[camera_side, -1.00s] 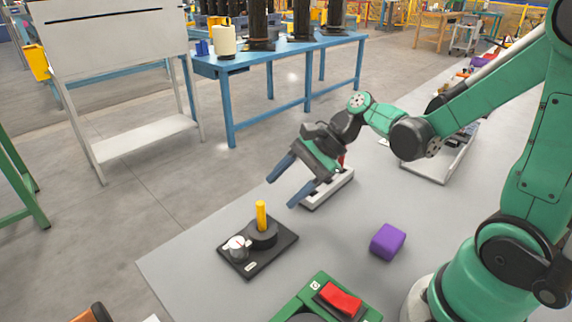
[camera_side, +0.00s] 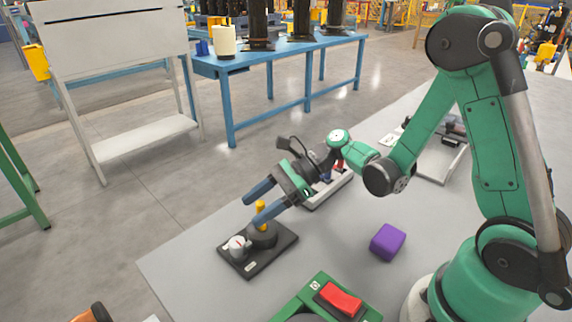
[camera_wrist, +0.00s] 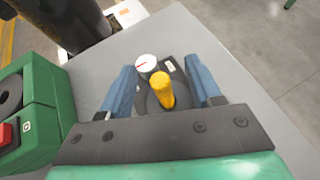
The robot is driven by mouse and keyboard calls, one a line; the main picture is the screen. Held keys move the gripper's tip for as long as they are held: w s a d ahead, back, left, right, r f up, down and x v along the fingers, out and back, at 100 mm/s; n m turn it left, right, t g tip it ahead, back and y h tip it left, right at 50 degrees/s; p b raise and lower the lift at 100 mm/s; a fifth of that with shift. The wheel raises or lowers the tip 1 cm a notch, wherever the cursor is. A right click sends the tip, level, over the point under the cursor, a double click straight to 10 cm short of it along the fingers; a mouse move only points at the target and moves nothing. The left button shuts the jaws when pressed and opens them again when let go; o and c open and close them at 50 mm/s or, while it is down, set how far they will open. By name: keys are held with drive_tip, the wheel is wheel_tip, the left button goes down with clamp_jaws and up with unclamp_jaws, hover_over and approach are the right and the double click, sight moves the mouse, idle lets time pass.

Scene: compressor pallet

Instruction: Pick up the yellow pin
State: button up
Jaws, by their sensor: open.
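The yellow pin (camera_side: 261,212) stands upright in a round dark holder on a black base plate (camera_side: 273,254) near the table's far left edge. It also shows in the wrist view (camera_wrist: 162,90), between the two blue fingers. My gripper (camera_side: 256,205) is open, with its fingers on either side of the pin and a gap on both sides in the wrist view (camera_wrist: 163,88). One finger partly hides the pin in the side view. A white dial (camera_side: 237,247) with a red mark sits on the same plate beside the holder.
A purple cube (camera_side: 388,242) lies on the grey table (camera_side: 330,245) to the right. A green box with a red switch (camera_side: 340,298) stands at the front. A white-framed fixture (camera_side: 330,188) is behind my gripper.

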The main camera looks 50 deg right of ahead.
clamp_jaws()
drive_tip(key=shift+r, duration=0.15)
